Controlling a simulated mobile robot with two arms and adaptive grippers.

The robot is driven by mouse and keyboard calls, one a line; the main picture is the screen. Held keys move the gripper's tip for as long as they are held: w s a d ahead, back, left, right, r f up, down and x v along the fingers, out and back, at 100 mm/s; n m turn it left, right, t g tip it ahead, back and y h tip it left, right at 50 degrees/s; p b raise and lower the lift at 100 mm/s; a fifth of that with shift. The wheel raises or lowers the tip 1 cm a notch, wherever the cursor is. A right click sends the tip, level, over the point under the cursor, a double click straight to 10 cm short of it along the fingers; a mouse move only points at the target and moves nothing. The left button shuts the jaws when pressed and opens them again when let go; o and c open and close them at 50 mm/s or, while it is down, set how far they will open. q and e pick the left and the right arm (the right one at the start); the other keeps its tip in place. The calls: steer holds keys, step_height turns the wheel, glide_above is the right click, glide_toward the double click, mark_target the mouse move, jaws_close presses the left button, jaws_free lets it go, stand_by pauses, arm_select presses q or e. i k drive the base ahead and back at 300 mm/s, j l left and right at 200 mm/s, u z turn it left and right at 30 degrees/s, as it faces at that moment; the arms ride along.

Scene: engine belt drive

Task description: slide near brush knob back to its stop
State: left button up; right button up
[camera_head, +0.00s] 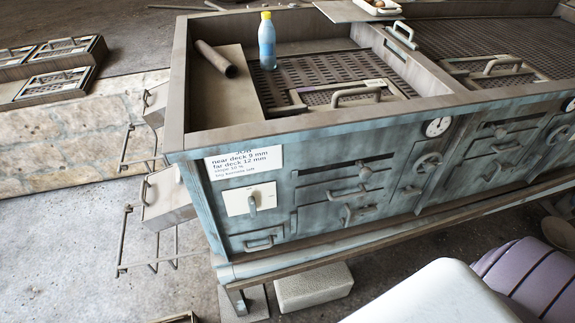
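The blue-green machine's front panel (310,220) has long dark slots with grey knobs. One knob (364,169) sits in the upper slot, toward its right end. Another slotted knob (500,131) is on the right section of the panel. No label marks any of them as the near brush knob, so I cannot tell which it is. Neither of my grippers is in view.
A job card (243,162) and a white lever plate (249,199) are at the panel's left. A blue bottle (267,42) and a brown tube (215,59) are on top. A pale block (313,287) lies on the floor. A purple ribbed object (530,277) is at lower right.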

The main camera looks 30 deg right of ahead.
mark_target(365, 172)
steer(key=l+z, duration=0.1)
steer(key=z, duration=0.85)
steer(key=i+z, duration=0.1)
steer(key=z, duration=0.4)
steer(key=i+l, duration=0.05)
